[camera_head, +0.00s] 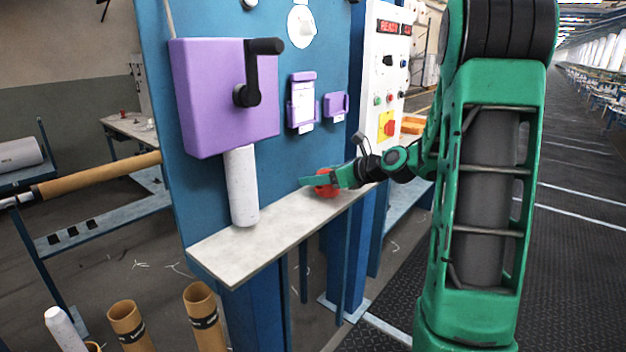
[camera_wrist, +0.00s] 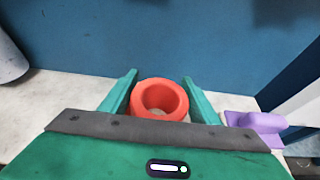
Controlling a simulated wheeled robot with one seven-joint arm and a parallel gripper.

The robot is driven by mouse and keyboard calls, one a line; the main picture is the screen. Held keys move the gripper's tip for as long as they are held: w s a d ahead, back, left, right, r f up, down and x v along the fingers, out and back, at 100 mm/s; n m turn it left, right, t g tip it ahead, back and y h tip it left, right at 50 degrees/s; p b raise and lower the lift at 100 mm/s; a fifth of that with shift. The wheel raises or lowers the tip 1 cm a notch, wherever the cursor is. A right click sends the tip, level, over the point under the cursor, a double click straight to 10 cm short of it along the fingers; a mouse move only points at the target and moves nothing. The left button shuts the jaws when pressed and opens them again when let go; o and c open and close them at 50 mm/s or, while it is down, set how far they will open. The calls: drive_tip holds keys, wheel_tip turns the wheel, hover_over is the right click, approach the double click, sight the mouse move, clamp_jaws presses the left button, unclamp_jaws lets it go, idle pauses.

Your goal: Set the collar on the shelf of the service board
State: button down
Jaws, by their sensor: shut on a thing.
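The collar is an orange-red ring (camera_head: 327,189) at the right part of the shelf (camera_head: 222,257), a pale ledge on the blue service board (camera_head: 205,195). In the wrist view the collar (camera_wrist: 159,98) lies between the two green fingers, its hole facing the camera. My gripper (camera_head: 324,181) is shut on it; the fingers (camera_wrist: 160,78) hold it from both sides. The collar is over the shelf, at about its height. I cannot tell whether its underside touches the surface. The gripper hides part of the collar in the head view.
A purple box (camera_head: 215,100) with a black crank is on the board, and a white cylinder (camera_head: 241,188) stands below it at the shelf's left. Small purple holders (camera_head: 336,106) are on the board above. A control panel (camera_head: 383,65) is to the right. The shelf's middle is clear.

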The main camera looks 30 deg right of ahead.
drive_tip(key=c, duration=0.6)
unclamp_jaws()
drive_tip(key=shift+c, duration=0.2)
drive_tip(key=v, duration=1.2)
